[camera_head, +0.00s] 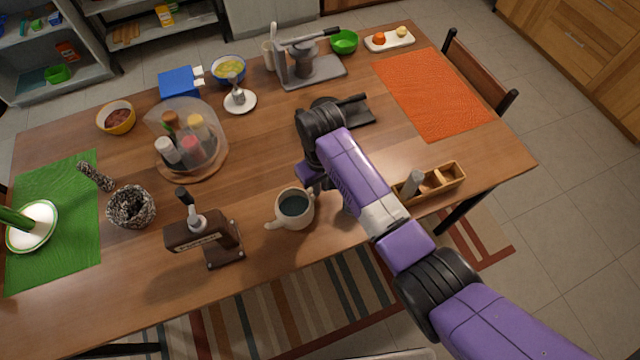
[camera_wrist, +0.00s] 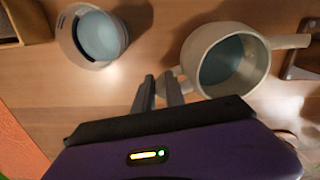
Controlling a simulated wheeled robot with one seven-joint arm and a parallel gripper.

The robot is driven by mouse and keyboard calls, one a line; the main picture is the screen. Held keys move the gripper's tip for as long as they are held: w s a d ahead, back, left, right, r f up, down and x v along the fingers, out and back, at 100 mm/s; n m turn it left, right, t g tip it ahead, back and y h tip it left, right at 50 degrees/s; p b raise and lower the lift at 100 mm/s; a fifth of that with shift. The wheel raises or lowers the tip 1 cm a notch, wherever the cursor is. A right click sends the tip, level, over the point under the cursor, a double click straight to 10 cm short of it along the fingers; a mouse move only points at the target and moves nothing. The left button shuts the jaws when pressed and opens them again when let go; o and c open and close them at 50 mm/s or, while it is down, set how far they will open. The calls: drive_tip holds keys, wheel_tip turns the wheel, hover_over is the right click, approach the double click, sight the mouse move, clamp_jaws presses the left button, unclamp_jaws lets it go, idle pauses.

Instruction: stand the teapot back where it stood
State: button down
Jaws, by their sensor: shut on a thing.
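The teapot (camera_head: 291,209) is a cream, lidless pot with dark blue-green liquid inside, near the table's front edge. Its spout points to the lower left in the head view. In the wrist view the teapot (camera_wrist: 222,62) is at the upper right, its spout to the right and its handle toward my fingers. My gripper (camera_wrist: 160,88) is shut on the handle; in the head view its fingers are mostly hidden by my arm. The pot looks upright. I cannot tell whether its base touches the table.
A white cup (camera_wrist: 96,36) with bluish contents stands beside the pot in the wrist view. A wooden caddy (camera_head: 448,182) is to the right, a brown lever dispenser (camera_head: 200,238) to the left. Dispensers on a round board (camera_head: 213,165) stand further back. Bare table lies behind the pot.

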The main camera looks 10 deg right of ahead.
drive_tip(key=c, duration=1.8)
unclamp_jaws()
drive_tip(key=shift+f, duration=0.1)
drive_tip(key=o, duration=0.4)
wheel_tip(320, 180, up, 12)
drive_tip(key=shift+r+b, duration=0.15)
drive_tip(key=shift+b, duration=0.2)
